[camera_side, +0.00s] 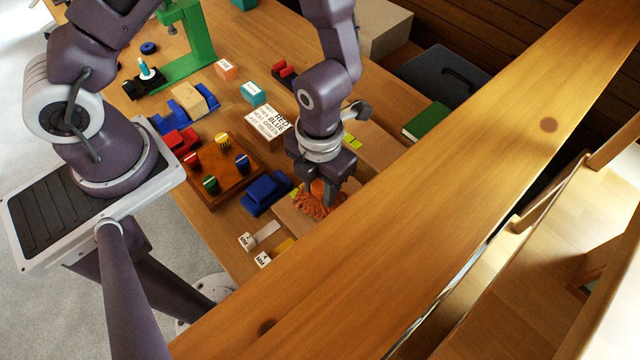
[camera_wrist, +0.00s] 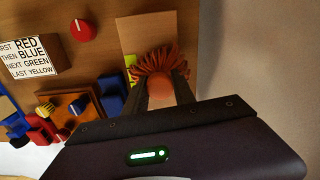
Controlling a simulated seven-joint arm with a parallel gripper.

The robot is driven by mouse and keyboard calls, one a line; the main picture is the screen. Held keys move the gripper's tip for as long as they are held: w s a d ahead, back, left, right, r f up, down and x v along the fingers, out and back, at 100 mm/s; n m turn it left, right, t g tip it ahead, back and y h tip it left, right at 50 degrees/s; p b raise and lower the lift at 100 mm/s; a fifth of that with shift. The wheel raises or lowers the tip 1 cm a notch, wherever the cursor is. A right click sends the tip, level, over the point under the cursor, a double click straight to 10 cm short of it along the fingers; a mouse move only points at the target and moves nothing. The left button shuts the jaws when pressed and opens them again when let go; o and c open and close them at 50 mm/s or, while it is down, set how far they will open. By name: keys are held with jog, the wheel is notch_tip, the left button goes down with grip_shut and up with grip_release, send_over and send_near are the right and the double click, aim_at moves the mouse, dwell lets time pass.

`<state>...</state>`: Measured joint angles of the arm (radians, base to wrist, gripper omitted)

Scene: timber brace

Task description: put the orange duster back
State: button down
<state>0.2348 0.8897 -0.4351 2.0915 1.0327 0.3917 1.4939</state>
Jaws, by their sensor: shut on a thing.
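The orange duster (camera_side: 312,203) has a shaggy fringe and a rounded orange handle. My gripper (camera_side: 325,187) points down and is shut on the duster's handle. In the wrist view the duster (camera_wrist: 160,62) shows between the two fingers of my gripper (camera_wrist: 163,90), its fringe spread out beyond the handle. The duster is at a light wooden block or board (camera_side: 290,222) near the table's front edge. I cannot tell whether the fringe touches that wood. The thick timber beam hides part of this area in the side view.
The large timber beam (camera_side: 480,150) runs diagonally close to my gripper's right. A blue clamp-like block (camera_side: 266,192) and a wooden tray with coloured knobs (camera_side: 228,165) stand left. A lettered sign block (camera_side: 268,124) stands behind. Labelled tags (camera_side: 262,259) lie at the front.

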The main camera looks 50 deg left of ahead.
aim_at(320, 185)
jog(key=c, duration=1)
grip_release()
jog(key=shift+f, duration=0.1)
jog(key=shift+c, duration=0.2)
notch_tip(320, 185, up, 12)
jog(key=s+a+r+n+t+y, duration=0.2)
jog(key=a+r+n+t, duration=0.1)
jog(key=a+r+n, duration=1.15)
jog(key=s+r+n+t+h, duration=0.1)
jog(key=s+n, duration=0.3)
jog(key=n, duration=0.6)
jog(key=s+d+r+n+t+h, duration=0.1)
jog(key=s+r+n, duration=0.2)
jog(key=n, duration=0.7)
jog(key=shift+s+t, duration=0.3)
jog(key=shift+s, duration=0.25)
